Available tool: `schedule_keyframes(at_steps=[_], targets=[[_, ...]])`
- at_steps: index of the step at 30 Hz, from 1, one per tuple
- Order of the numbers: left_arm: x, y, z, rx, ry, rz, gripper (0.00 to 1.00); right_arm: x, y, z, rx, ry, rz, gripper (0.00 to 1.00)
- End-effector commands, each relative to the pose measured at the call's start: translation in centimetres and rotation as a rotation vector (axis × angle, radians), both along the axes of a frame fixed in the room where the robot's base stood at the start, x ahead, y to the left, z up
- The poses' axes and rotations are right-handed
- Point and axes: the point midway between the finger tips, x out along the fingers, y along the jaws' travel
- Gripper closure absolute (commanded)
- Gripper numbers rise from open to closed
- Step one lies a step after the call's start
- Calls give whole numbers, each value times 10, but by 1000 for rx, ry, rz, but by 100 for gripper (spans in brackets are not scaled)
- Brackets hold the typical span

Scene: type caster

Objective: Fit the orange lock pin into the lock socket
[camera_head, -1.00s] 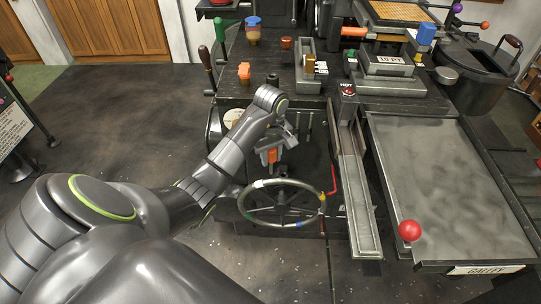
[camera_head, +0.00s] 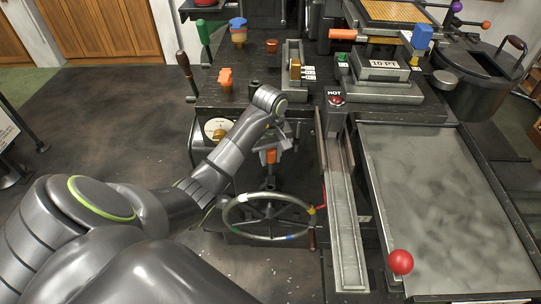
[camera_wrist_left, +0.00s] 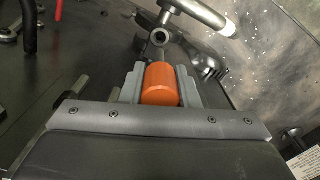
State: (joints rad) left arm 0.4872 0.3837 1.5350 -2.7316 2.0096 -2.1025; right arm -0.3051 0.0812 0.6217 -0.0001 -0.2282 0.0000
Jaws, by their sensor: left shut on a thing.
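My left gripper (camera_head: 270,148) reaches over the front of the bench, just above the handwheel. It is shut on the orange lock pin (camera_head: 268,157), whose orange cylinder also shows between the jaws in the left wrist view (camera_wrist_left: 160,84). Beyond the orange part in the wrist view is a round grey metal ring (camera_wrist_left: 159,37); I cannot tell whether it is the lock socket, or whether the pin touches it. The pin's far end is hidden. My right gripper is not in view.
The handwheel (camera_head: 268,236) stands below the gripper. A long metal channel (camera_head: 345,225) and the grey galley table (camera_head: 455,190) with a red ball (camera_head: 401,262) lie to the right. An orange knobbed piece (camera_head: 226,82) stands on the bench. Open floor lies left.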

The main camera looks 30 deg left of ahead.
Motion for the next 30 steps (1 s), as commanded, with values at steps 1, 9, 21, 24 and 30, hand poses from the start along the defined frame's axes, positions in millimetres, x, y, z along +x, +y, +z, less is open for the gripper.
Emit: schedule_keyframes(at_steps=[1,9,21,24,30], targets=[[0,0,-7,0,0,0,95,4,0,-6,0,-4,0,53],[0,0,-34,0,0,0,95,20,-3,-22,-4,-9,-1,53],[0,0,-54,0,0,0,95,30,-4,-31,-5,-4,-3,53],[0,0,-54,0,0,0,95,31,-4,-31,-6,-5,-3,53],[0,0,-54,0,0,0,95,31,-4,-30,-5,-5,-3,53]])
